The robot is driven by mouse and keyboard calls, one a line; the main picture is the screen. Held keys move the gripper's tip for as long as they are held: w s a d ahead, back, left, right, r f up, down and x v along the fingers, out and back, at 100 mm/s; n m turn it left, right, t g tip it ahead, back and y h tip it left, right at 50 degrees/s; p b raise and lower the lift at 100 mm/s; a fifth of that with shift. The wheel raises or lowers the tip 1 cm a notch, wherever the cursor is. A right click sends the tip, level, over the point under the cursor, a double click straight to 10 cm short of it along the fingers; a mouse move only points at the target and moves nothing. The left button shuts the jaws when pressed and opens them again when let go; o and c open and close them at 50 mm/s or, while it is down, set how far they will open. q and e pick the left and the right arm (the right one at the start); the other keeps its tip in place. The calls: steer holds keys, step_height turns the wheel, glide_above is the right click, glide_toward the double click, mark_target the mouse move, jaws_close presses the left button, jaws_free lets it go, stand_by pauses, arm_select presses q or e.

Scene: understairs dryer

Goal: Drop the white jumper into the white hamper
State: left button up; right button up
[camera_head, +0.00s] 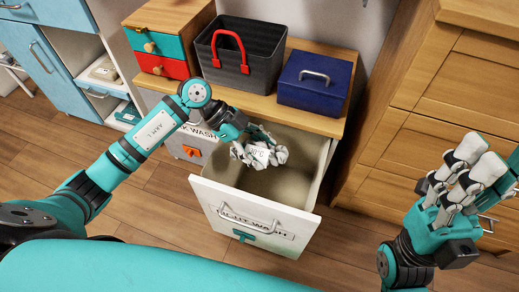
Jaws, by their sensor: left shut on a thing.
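The white jumper (276,157) is a crumpled bundle with a printed temperature label. My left gripper (246,139) is shut on it from the upper left. The jumper hangs over the open top of the white hamper (232,204), near its back left side. The hamper is a pulled-out bin with a front handle and lettering ending in "WASH". Its visible floor is bare. The gripper's fingertips are partly hidden by the jumper. My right gripper (466,182) is at the right, away from the hamper, with nothing visible in it; its opening is unclear.
A second bin (187,146) with an orange tag is closed, left of the hamper. On the wooden top stand a black basket (228,75) with a red handle, a blue box (314,92) and a small drawer unit (160,45). A wooden cabinet (450,100) stands right.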

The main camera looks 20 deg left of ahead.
arm_select(q)
steer(key=o, duration=1.3)
steer(key=v, duration=1.2)
